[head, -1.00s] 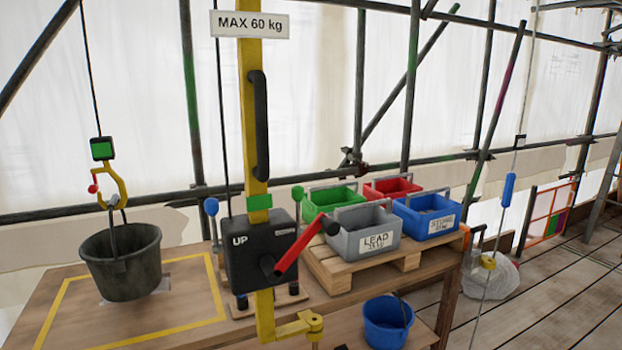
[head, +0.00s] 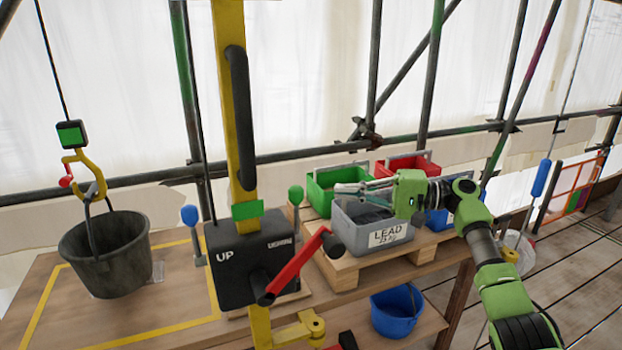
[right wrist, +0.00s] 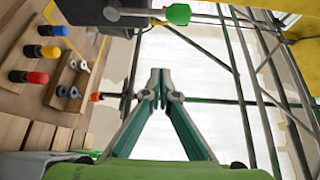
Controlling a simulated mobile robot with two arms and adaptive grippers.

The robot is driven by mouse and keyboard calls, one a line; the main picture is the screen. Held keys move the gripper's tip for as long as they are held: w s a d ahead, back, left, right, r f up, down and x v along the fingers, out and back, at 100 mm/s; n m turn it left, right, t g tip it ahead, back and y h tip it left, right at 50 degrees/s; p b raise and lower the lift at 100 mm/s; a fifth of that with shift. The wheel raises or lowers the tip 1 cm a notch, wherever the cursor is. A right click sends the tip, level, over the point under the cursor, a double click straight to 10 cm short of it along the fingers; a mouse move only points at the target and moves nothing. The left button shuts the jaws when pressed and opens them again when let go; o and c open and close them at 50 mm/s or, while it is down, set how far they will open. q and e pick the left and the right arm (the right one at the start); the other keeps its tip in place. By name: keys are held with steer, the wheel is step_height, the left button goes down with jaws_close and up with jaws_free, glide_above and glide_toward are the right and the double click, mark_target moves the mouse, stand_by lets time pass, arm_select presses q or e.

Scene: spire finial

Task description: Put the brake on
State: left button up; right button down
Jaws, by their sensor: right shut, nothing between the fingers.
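The black winch box (head: 245,262) marked "UP" is fixed to the yellow post. It carries a red crank (head: 297,265) with a black grip. A lever with a green knob (head: 296,196) stands at its right side, and one with a blue knob (head: 190,216) at its left. Which lever is the brake cannot be read. My right gripper (head: 338,188) is shut and empty, a little right of the green knob and apart from it. In the right wrist view, the fingertips (right wrist: 159,76) meet, and the green knob (right wrist: 178,14) is above them. My left gripper is out of view.
A dark bucket (head: 105,265) hangs from a yellow hook (head: 88,175) at the left. Behind and below my right arm, a grey "LEAD" crate (head: 375,240) stands on a pallet with other coloured crates. A blue bucket (head: 396,315) is lower down.

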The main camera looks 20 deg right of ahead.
mark_target(296, 214)
steer(key=shift+s+r+n, duration=0.15)
steer(key=shift+s+r, duration=0.05)
steer(key=shift+r, duration=0.35)
steer(key=shift+s+r+n, duration=0.15)
steer(key=shift+r, duration=0.4)
steer(key=shift+a, duration=0.1)
steer(key=a+p, duration=0.7)
steer(key=a, duration=0.2)
steer(key=shift+w+p, duration=0.35)
steer(key=shift+w, duration=0.1)
steer(key=shift+a+f, duration=0.1)
steer(key=shift+a, duration=0.05)
